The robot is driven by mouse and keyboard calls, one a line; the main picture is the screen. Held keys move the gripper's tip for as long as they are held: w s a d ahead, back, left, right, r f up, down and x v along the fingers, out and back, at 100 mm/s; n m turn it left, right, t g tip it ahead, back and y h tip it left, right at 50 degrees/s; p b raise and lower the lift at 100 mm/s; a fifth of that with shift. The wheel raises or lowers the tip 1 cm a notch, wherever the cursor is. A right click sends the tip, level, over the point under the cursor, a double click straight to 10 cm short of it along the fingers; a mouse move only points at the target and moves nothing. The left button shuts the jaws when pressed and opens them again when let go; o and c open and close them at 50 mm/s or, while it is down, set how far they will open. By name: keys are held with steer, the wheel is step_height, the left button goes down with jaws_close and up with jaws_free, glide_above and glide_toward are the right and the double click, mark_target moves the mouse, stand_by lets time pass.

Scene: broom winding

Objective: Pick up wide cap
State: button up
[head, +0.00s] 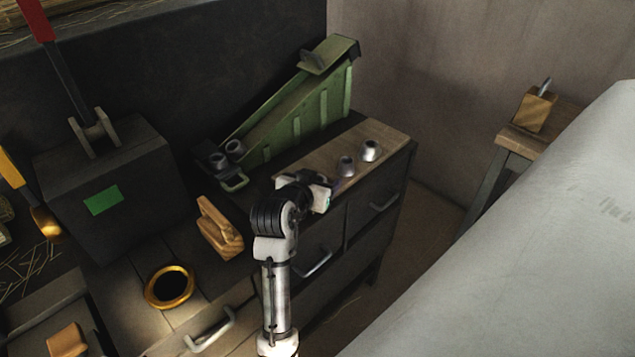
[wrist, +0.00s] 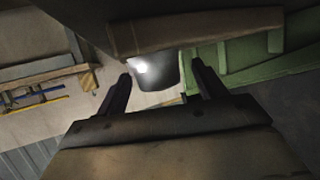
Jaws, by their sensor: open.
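Two grey metal caps stand on the wooden board at the right end of the dark cabinet in the head view: a nearer one (head: 346,166) and a farther one (head: 370,151). I cannot tell for sure which is the wide cap. My gripper (head: 324,190) is low at the board's front left, close to the nearer cap. In the wrist view my gripper (wrist: 162,74) has its two fingers spread, with one grey cap (wrist: 158,76) showing in the gap between the tips. Contact with the cap is not visible.
A green sloped chute (head: 290,115) stands behind the board. Two more dark cups (head: 235,149) sit at its low left end. A wooden block (head: 219,228) and a gold-rimmed hole (head: 170,287) are to the left. The cabinet's edge drops off at the right.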

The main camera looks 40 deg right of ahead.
steer(key=c, duration=1)
steer(key=shift+c, duration=0.2)
